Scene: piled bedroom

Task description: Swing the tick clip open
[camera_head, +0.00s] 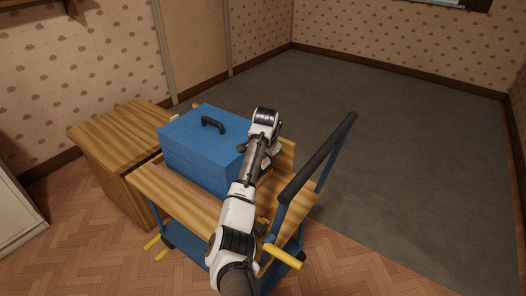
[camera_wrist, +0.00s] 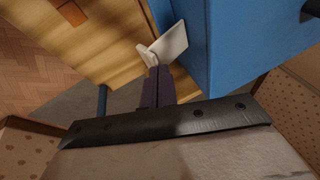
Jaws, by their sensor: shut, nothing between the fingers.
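A pale, tick-shaped clip (camera_wrist: 174,42) shows in the wrist view against the side of the blue box (camera_wrist: 228,45). In the head view the blue box (camera_head: 205,135) has a dark handle on its lid, and the lid is down. My gripper (camera_wrist: 156,70) has dark fingers that are shut with nothing between them. Their tips are right at the lower end of the clip; I cannot tell whether they touch it.
The box stands on a wooden-topped cart (camera_head: 180,198) with a blue frame and a dark push handle (camera_head: 318,157) at the right. A wooden cabinet (camera_head: 120,130) stands close at the left. The grey carpet (camera_head: 400,150) behind and to the right is clear.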

